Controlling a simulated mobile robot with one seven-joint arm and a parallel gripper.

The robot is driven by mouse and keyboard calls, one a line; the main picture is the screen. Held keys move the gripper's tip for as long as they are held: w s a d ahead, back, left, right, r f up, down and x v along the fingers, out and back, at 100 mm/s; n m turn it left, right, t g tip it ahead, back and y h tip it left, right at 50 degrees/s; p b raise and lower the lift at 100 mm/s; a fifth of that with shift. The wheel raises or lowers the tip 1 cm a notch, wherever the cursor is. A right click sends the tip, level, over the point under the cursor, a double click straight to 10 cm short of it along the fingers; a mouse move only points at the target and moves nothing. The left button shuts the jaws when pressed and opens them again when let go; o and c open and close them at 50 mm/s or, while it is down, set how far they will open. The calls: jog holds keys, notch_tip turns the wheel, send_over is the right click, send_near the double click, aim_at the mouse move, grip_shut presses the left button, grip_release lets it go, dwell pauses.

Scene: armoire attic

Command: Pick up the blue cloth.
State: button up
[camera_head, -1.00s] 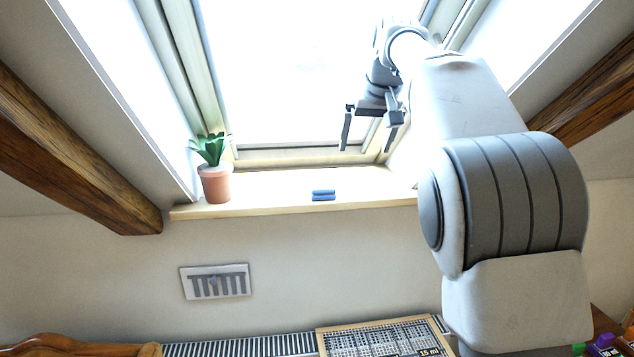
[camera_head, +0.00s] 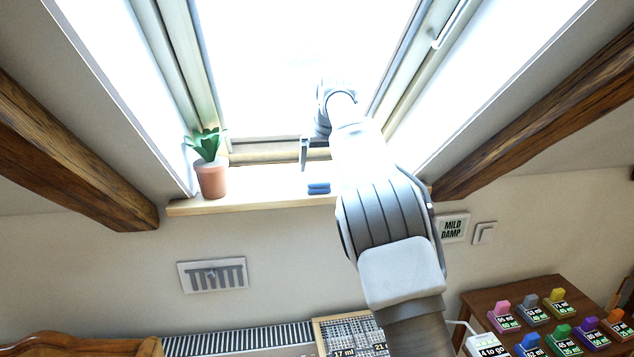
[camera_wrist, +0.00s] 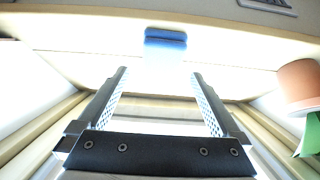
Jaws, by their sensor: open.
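The blue cloth (camera_head: 319,188) lies folded on the window sill (camera_head: 255,202), near the sill's front edge. It also shows in the wrist view (camera_wrist: 166,39), at the top centre, beyond my fingertips and between their lines. My gripper (camera_wrist: 160,75) is open and empty, its two fingers spread apart and pointing toward the cloth without touching it. In the head view one finger of my gripper shows just above and behind the cloth; the rest is hidden by my arm.
A potted plant (camera_head: 212,178) stands at the sill's left end; its pot shows at the right of the wrist view (camera_wrist: 300,84). The bright window (camera_head: 300,70) rises behind. A wall vent (camera_head: 213,275) is below. A table (camera_head: 470,303) with several coloured labelled items is at the lower right.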

aim_at(318, 177)
jog(key=shift+p+x, duration=0.65)
jog(key=shift+x, duration=2.35)
jog(key=shift+a, duration=0.1)
jog(key=shift+c, duration=0.2)
jog(key=c, duration=1.2)
jog(key=shift+o, duration=0.2)
jog(key=shift+r, duration=0.15)
notch_tip(318, 177, up, 4)
jog(key=shift+r+p, duration=0.1)
jog(key=shift+p, duration=1.1)
jog(key=s+d+r, duration=0.2)
jog(key=d+r, duration=0.4)
jog(key=d, duration=0.5)
jog(key=shift+d+r, duration=0.25)
